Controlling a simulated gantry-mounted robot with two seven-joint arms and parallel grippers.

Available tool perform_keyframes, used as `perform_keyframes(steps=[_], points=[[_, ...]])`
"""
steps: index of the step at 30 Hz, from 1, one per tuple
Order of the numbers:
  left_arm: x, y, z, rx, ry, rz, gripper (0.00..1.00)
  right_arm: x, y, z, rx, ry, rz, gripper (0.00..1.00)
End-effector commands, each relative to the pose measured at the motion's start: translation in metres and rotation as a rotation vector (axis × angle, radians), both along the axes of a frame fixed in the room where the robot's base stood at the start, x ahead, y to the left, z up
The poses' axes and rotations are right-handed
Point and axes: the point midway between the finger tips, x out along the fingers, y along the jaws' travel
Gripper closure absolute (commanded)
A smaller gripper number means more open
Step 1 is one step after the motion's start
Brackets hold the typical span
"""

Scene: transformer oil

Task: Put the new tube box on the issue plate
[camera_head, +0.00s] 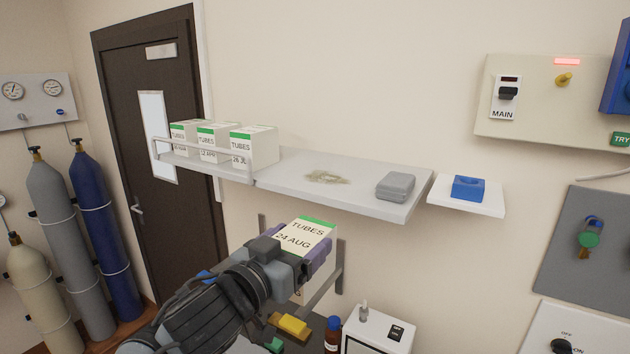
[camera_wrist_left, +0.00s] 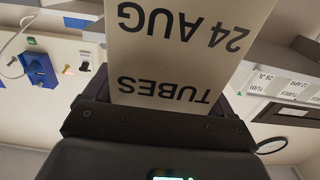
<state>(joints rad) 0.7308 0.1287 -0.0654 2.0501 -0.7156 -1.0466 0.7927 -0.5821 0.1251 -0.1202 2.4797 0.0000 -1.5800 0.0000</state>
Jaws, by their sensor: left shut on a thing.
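My left gripper (camera_head: 292,260) is shut on a white tube box with a green top edge, marked "TUBES 24 AUG" (camera_head: 308,236). It holds the box tilted in the air, below and in front of the wall shelf. In the left wrist view the box (camera_wrist_left: 185,50) fills the space between the fingers, its label upside down. A small white plate (camera_head: 485,207) is fixed to the wall right of the shelf, with a blue block (camera_head: 468,188) on it. No label shows whether this is the issue plate. My right gripper is not in view.
The shelf (camera_head: 350,197) carries several similar tube boxes (camera_head: 260,147) behind a rail at its left, a pale smear (camera_head: 326,177) and a grey case (camera_head: 395,186). Its middle has free room. Below are a yellow object (camera_head: 290,326), a bottle (camera_head: 332,335) and a white device (camera_head: 380,332).

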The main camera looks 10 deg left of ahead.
Motion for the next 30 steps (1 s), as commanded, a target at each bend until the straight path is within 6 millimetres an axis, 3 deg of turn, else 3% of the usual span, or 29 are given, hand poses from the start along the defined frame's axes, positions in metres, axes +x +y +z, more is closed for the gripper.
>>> perform_keyframes(steps=[1,3,21,26,30], points=[[-0.006,0.005,-0.022,0.003,0.006,0.001,0.56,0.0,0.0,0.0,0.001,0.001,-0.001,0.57],[-0.013,0.01,-0.047,0.003,0.006,0.001,0.56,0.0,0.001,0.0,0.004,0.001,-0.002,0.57],[-0.075,0.056,-0.249,0.0,0.007,0.003,0.56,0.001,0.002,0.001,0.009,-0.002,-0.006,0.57],[-0.088,0.066,-0.293,0.001,0.005,0.003,0.56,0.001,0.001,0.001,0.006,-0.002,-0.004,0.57],[-0.087,0.066,-0.291,-0.008,-0.007,0.005,0.56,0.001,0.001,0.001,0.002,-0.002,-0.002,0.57]])
